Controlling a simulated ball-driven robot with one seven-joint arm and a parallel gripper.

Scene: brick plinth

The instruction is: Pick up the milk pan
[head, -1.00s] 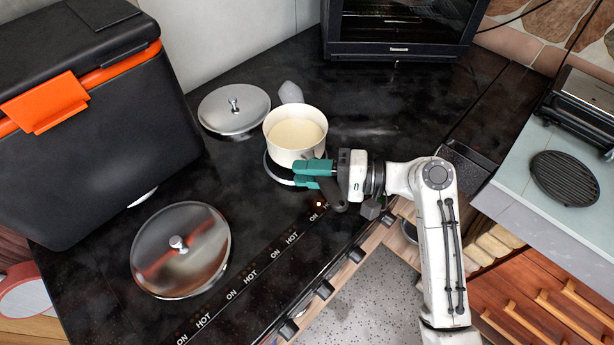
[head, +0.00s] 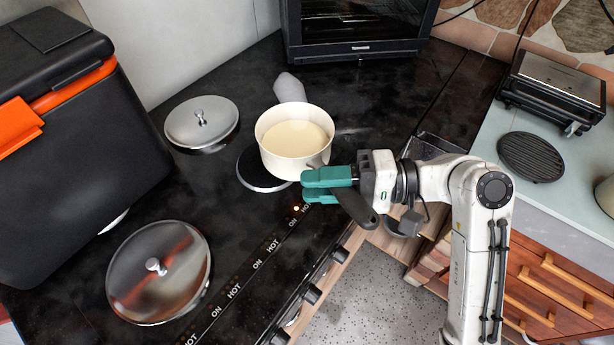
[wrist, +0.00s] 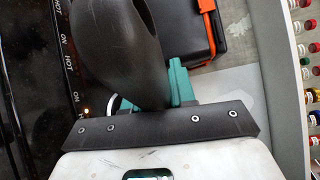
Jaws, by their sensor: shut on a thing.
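The milk pan (head: 285,158) is a cream-white pot with pale contents and a dark handle (head: 355,208). It is in the middle of the head view, upright or nearly so, over the right part of a round burner (head: 256,172). The burner's left part shows beside it. My gripper (head: 318,184) has teal fingers and is shut on the handle close to the pan body. In the wrist view the dark handle (wrist: 125,50) fills the upper middle, in front of the teal fingers (wrist: 181,82). The pan body is hidden there.
Two round metal lids (head: 202,122) (head: 160,270) lie on the black stove top. A grey rounded object (head: 289,88) stands behind the pan. A black oven (head: 357,25) is at the back, a black box with orange trim (head: 85,150) at left. A grill (head: 556,88) stands right.

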